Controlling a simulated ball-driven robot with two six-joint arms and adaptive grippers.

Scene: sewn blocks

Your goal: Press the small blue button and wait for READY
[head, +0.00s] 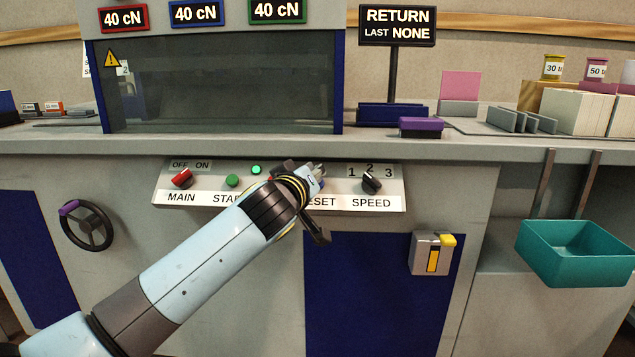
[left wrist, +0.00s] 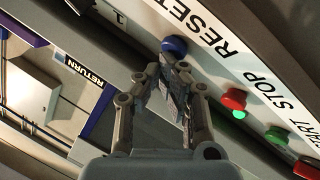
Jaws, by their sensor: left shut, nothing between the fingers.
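The small blue button (left wrist: 175,45) sits beside the RESET label (left wrist: 225,32) in the left wrist view. My left gripper (left wrist: 172,62) is shut and empty, its fingertips right at the button; whether they touch or press it I cannot tell. In the head view my left gripper (head: 316,178) is over the control panel (head: 330,203) and hides the button and part of the RESET label. The black sign (head: 397,25) reads "RETURN" and "LAST NONE". My right gripper is in neither view.
The panel also has a red MAIN knob (head: 182,178), a green START button (head: 232,180), a lit green lamp (head: 256,169) and a SPEED knob (head: 372,182). A red STOP button (left wrist: 234,99) is near my gripper. A teal bin (head: 575,255) hangs at right.

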